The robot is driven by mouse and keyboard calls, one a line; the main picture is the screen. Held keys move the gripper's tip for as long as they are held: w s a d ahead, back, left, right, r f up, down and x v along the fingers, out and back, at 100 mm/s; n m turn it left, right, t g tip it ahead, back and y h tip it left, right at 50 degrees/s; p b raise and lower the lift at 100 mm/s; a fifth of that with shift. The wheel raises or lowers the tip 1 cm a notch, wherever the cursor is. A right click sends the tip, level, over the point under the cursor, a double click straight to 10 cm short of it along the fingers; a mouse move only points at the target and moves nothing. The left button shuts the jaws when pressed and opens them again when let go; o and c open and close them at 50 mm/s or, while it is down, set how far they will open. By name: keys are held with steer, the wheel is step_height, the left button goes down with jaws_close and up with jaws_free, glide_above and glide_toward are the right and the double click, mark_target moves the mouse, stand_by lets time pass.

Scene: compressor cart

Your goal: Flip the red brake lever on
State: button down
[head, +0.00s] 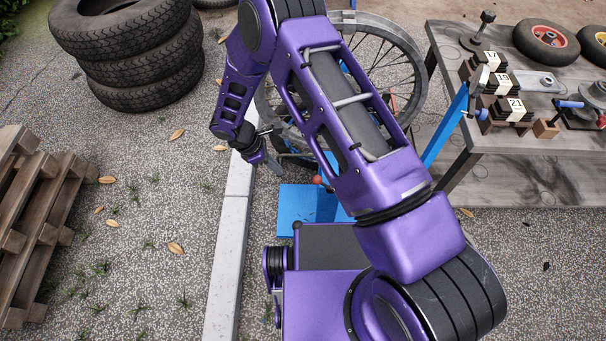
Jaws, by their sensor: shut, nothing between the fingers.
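A small red knob (317,180), which looks like the end of the red brake lever, shows just left of my purple arm, above a blue plate (292,205). The rest of the lever is hidden behind my arm, so its position cannot be told. My gripper (274,168) points down and right from my wrist, a short way left of the red knob and apart from it in the picture. Its fingers are small and dark here and look shut, with nothing seen between them.
A spoked wheel (418,75) stands behind my arm. A workbench (530,175) with blocks and small wheels is at right. Stacked tyres (130,50) and a wooden pallet (40,215) are at left.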

steer(key=w+d+f, duration=0.1)
steer(key=d+f, duration=0.7)
steer(key=shift+f, duration=0.15)
steer(key=shift+w+d, duration=0.1)
stand_by(0.4)
steer(key=shift+d+r+y, duration=0.25)
steer(key=shift+r+y, duration=0.05)
steer(key=shift+y, duration=0.4)
